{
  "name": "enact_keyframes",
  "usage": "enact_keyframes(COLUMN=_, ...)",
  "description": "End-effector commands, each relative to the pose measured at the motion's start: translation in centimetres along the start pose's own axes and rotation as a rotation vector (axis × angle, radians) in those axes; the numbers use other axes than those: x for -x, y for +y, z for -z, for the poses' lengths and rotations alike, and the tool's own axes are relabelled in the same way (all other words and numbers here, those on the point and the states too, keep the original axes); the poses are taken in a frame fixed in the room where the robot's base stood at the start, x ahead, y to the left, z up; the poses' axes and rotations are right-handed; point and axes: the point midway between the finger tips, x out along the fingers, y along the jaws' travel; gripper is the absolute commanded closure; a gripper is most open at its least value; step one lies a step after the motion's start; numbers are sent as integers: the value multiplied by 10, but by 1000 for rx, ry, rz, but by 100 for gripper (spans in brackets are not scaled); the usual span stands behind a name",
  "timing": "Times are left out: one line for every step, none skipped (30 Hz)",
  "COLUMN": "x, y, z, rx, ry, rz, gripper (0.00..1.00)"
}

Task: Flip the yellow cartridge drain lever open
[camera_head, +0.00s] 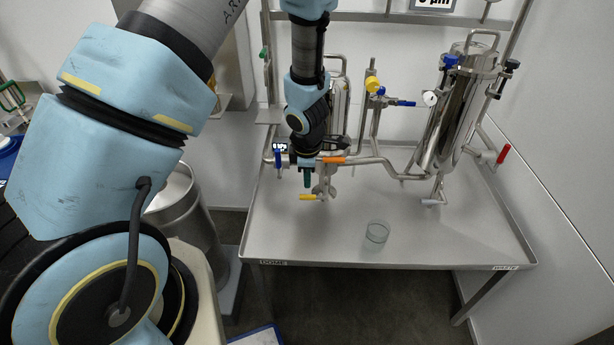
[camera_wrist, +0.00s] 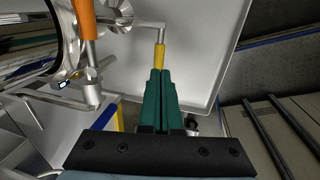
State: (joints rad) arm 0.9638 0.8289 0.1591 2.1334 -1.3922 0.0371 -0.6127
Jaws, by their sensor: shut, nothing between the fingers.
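The yellow cartridge drain lever (camera_head: 308,197) sticks out to the left from a small valve low under the left cartridge housing, just above the steel table. In the wrist view the yellow lever (camera_wrist: 160,57) lies straight beyond my fingertips, on the end of a bent steel rod. My gripper (camera_head: 307,184) points down just above and beside the lever. In the wrist view the green fingers of my gripper (camera_wrist: 160,75) are shut together with nothing between them. Their tips overlap the near end of the lever; I cannot tell whether they touch it.
An orange lever (camera_head: 333,160) and a blue lever (camera_head: 278,158) sit on the pipe close to my gripper. A glass dish (camera_head: 377,233) stands on the steel table (camera_head: 320,240). A second steel housing (camera_head: 462,105) stands at the right.

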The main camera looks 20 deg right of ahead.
Motion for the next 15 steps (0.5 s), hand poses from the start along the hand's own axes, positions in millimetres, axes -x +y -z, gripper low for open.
enact_keyframes(x=-17, y=-1, z=1, rx=3, ry=1, rz=0, gripper=100)
enact_keyframes(x=-23, y=-1, z=1, rx=2, ry=1, rz=0, gripper=100)
enact_keyframes(x=-29, y=-1, z=1, rx=2, ry=1, rz=1, gripper=100)
enact_keyframes(x=-34, y=-1, z=1, rx=3, ry=1, rz=0, gripper=100)
enact_keyframes(x=-38, y=-1, z=1, rx=3, ry=0, rz=0, gripper=100)
enact_keyframes(x=-42, y=-1, z=0, rx=2, ry=0, rz=0, gripper=100)
enact_keyframes(x=-45, y=-1, z=0, rx=1, ry=0, rz=0, gripper=100)
enact_keyframes(x=-48, y=-1, z=0, rx=0, ry=0, rz=0, gripper=100)
enact_keyframes(x=-51, y=0, z=0, rx=0, ry=1, rz=0, gripper=100)
enact_keyframes(x=-53, y=0, z=1, rx=1, ry=1, rz=0, gripper=100)
enact_keyframes(x=-54, y=0, z=1, rx=1, ry=1, rz=0, gripper=100)
enact_keyframes(x=-56, y=0, z=1, rx=1, ry=1, rz=0, gripper=100)
enact_keyframes(x=-56, y=0, z=1, rx=1, ry=1, rz=0, gripper=100)
enact_keyframes(x=-57, y=0, z=1, rx=1, ry=1, rz=0, gripper=100)
enact_keyframes(x=-57, y=0, z=0, rx=0, ry=1, rz=0, gripper=100)
